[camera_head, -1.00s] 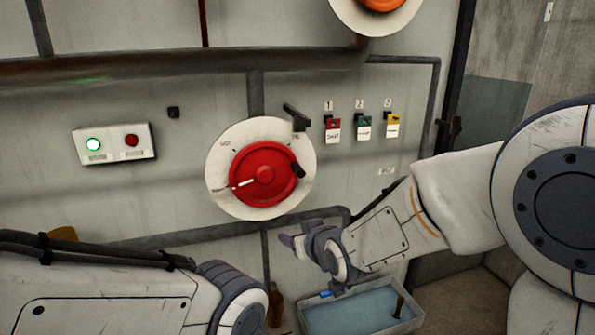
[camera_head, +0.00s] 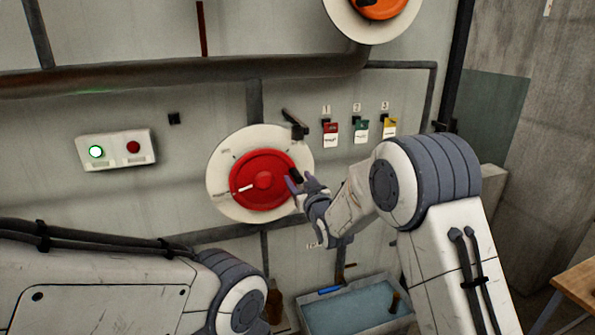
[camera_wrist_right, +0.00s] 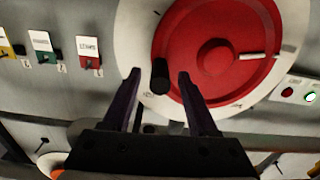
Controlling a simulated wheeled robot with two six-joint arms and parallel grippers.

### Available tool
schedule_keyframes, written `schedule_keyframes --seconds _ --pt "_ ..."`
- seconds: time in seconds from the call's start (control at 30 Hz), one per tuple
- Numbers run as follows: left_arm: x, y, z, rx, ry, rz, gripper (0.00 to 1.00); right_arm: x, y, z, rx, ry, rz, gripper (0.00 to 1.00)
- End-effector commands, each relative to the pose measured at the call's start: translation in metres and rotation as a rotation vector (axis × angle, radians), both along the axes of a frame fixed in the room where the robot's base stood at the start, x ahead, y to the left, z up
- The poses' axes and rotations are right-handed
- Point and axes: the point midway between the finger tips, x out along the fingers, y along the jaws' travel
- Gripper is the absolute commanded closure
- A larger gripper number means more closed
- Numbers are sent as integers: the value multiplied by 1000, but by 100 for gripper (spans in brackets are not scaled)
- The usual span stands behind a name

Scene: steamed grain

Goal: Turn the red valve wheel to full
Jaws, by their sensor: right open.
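The red valve wheel (camera_head: 262,192) sits on a round white dial plate (camera_head: 224,162) on the wall. A white pointer mark on it points to the left and slightly down in the head view. Its black knob (camera_head: 296,175) is at the wheel's right edge. My right gripper (camera_head: 303,184) is at that edge, beside the knob. In the right wrist view my right gripper (camera_wrist_right: 160,80) is open, with the black knob (camera_wrist_right: 160,76) between its fingertips. Whether a finger touches the knob I cannot tell. My left arm shows at lower left; its gripper is out of view.
A black lever (camera_head: 294,122) juts out at the dial's upper right. Three coloured tagged switches (camera_head: 361,129) hang to its right. A light panel (camera_head: 116,149) is at left. An orange wheel (camera_head: 378,5) is above. A water tray (camera_head: 357,312) stands below.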

Motion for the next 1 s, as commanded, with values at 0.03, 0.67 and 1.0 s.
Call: schedule_keyframes --seconds 0.03,0.67,1.0 --pt "0 0 5 0 0 -1 100 5 2 2 0 1 0 41" --pt "0 0 7 0 0 -2 100 13 4 -1 0 1 0 100" --pt "0 0 7 0 0 -2 100 13 4 0 0 1 0 100"
